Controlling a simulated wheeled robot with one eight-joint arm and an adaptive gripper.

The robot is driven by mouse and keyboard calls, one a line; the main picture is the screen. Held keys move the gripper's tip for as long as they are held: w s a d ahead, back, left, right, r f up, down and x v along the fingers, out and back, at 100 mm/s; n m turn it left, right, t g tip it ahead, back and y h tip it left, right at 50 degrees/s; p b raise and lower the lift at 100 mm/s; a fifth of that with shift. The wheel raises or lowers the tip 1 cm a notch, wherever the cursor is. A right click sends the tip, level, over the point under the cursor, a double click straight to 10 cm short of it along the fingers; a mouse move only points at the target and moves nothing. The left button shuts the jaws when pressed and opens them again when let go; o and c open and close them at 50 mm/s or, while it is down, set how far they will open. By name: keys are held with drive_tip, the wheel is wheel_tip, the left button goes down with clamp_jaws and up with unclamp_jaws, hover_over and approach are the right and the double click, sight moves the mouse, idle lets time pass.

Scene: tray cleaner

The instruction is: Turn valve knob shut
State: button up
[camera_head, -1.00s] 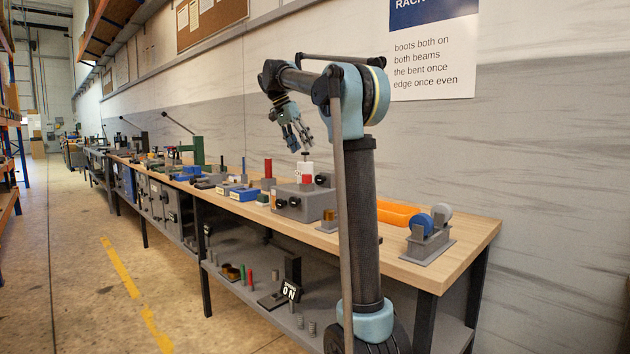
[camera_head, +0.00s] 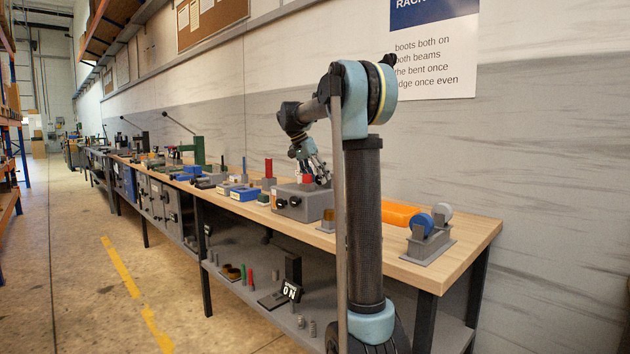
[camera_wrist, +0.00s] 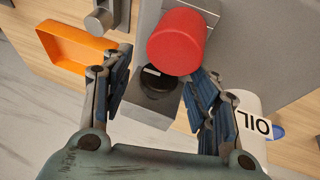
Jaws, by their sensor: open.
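In the wrist view a dark round knob (camera_wrist: 156,84) with a small pale mark sits on a small grey block (camera_wrist: 142,120). I take it for the valve knob, though I cannot be sure. My gripper (camera_wrist: 160,72) is open, one finger on each side of the knob as seen; I cannot tell whether either touches it. In the head view my gripper (camera_head: 322,178) is low over the grey box (camera_head: 301,203) on the bench, and the knob between the fingers cannot be made out.
A red cylinder (camera_wrist: 177,42) stands close to the knob and the right finger. A white container marked OIL (camera_wrist: 250,108) is beside the right finger. An orange tray (camera_wrist: 72,48) lies to the left. In the head view a grey stand with a blue roller (camera_head: 421,224) is near the bench end.

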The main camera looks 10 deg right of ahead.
drive_tip(key=c, duration=1.1)
drive_tip(key=shift+w+g+h, duration=0.1)
drive_tip(key=shift+g+h, duration=0.3)
drive_tip(key=shift+g, duration=0.2)
drive_tip(key=o, duration=1.1)
drive_tip(key=v, duration=1.1)
drive_tip(key=shift+a+r, duration=0.3)
